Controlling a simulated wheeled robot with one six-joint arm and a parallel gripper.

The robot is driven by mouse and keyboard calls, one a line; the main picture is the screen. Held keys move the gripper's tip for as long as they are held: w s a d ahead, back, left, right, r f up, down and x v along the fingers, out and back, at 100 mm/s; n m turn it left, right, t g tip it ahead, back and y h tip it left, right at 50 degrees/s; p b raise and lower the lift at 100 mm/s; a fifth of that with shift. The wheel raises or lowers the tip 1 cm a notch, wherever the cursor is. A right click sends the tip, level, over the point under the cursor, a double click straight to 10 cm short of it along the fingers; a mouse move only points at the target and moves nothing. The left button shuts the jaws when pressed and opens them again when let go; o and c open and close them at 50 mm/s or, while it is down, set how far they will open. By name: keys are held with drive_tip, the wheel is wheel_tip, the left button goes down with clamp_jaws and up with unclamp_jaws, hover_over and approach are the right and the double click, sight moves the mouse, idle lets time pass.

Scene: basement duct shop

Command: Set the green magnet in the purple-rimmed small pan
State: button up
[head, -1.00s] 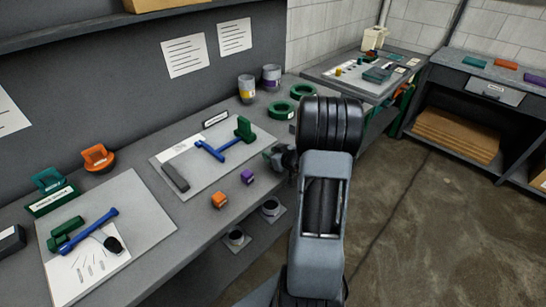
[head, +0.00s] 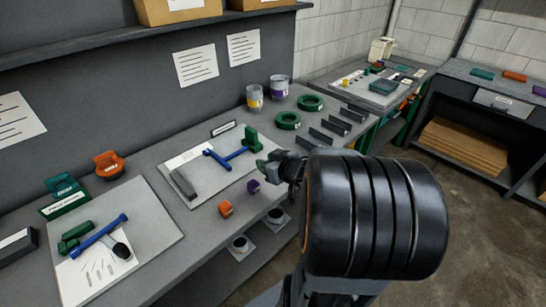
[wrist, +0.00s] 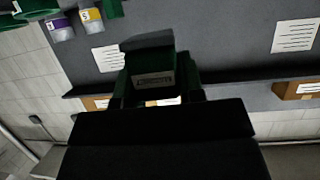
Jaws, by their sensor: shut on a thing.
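My gripper (head: 277,168) is above the bench's front edge, right of the middle board, mostly seen from behind. It is shut on a dark green block with a pale label, the green magnet (wrist: 153,72), which fills the middle of the wrist view. A little of the magnet's green shows at the gripper's tip in the head view (head: 262,167). A small grey pot with a purple band (head: 278,88) stands at the back of the bench, apart from the gripper; it also shows in the wrist view (wrist: 61,28).
A yellow-banded pot (head: 255,98) stands beside the purple-banded one. Green rings (head: 311,102) and dark channels lie to their right. A blue bar and green block (head: 251,138) lie on the middle board. An orange piece (head: 225,208) and purple piece (head: 253,187) sit near the front edge.

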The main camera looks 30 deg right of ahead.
drive_tip(key=shift+s+a+r+b, duration=0.25)
drive_tip(key=shift+s+a+b, duration=0.25)
drive_tip(key=shift+a+b, duration=0.15)
